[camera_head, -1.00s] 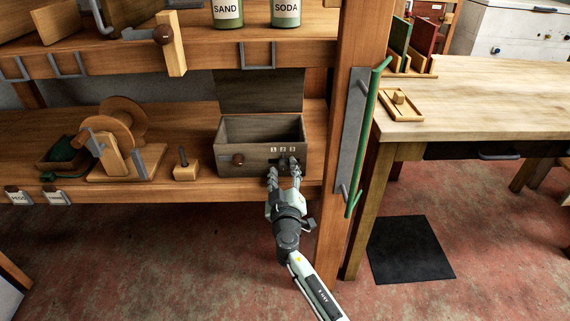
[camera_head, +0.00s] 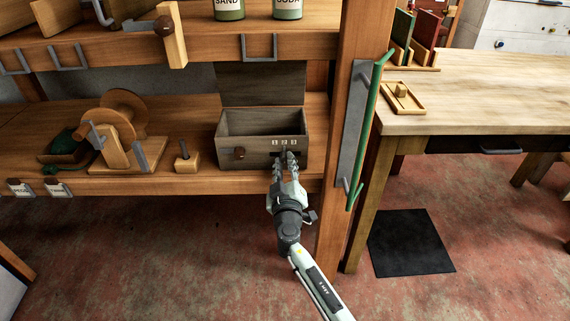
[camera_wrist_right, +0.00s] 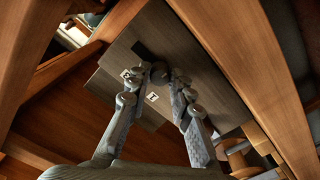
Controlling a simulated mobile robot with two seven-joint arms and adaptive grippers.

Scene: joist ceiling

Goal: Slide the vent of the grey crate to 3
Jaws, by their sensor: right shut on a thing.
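The grey wooden crate (camera_head: 229,150) stands on the lower shelf with its lid raised behind it. Its front has a round brown knob (camera_head: 239,153) at the left and small white number labels (camera_head: 284,142) at the right. My right gripper (camera_head: 287,157) is at the front face, just below the labels, shut on the dark vent slide. The fingers largely hide the slide in the head view, so I cannot tell which number it stands at. The wrist view shows the dark vent slide (camera_wrist_right: 146,50) at my fingertips (camera_wrist_right: 168,74), with labels beside them. My left gripper is out of view.
A wooden post (camera_head: 341,240) with a green-handled bar (camera_head: 368,140) stands just right of my right arm. A small wooden block with a peg (camera_head: 186,163) and a wheel device (camera_head: 120,135) stand left of the crate. The upper shelf (camera_head: 200,48) overhangs.

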